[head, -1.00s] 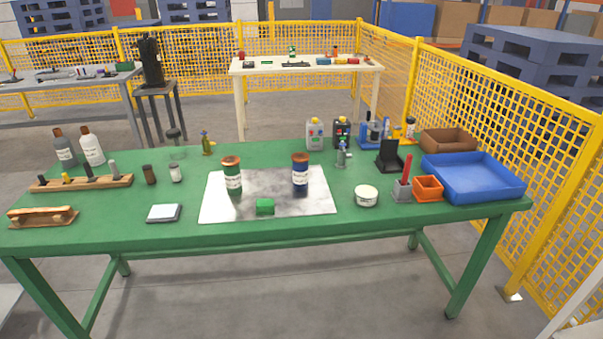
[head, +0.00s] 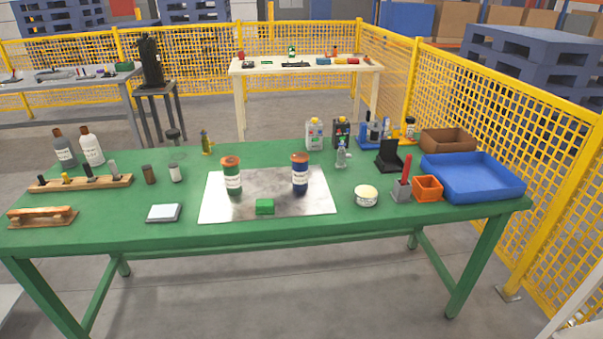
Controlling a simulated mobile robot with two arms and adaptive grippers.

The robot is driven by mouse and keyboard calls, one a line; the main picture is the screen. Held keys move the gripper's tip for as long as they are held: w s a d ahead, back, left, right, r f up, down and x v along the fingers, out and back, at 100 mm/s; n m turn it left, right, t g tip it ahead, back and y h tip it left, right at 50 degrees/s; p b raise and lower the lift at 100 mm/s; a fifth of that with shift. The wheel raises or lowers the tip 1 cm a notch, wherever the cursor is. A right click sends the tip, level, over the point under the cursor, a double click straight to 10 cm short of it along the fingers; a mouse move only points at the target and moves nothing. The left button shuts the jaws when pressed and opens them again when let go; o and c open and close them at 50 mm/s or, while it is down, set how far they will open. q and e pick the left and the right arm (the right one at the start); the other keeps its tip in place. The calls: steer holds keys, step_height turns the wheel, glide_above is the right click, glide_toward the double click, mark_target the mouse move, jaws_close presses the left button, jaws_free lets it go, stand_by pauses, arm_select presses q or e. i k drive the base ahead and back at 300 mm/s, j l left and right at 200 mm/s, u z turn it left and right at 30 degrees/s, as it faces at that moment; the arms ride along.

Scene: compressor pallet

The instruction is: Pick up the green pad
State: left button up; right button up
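The green pad (head: 265,206) is a small green block. It lies near the front edge of a grey metal sheet (head: 312,206) on the green table (head: 330,228). A green can with an orange lid (head: 232,176) and a dark blue can with an orange lid (head: 300,173) stand upright on the sheet behind the pad, apart from it. Nothing covers the pad. Neither of my grippers shows in the head view.
A white scale-like plate (head: 164,212) lies left of the sheet. A round white tub (head: 366,196) stands to its right. A blue tray (head: 472,178) and an orange bin (head: 428,188) sit at the right. Bottles and a wooden rack (head: 80,184) are at the left. Yellow mesh fencing (head: 545,165) runs behind and right.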

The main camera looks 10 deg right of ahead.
mark_target(263, 206)
steer(key=i+l+u, duration=0.25)
steer(key=u, duration=0.25)
steer(key=i+l+u, duration=0.15)
steer(key=l+u, duration=0.3)
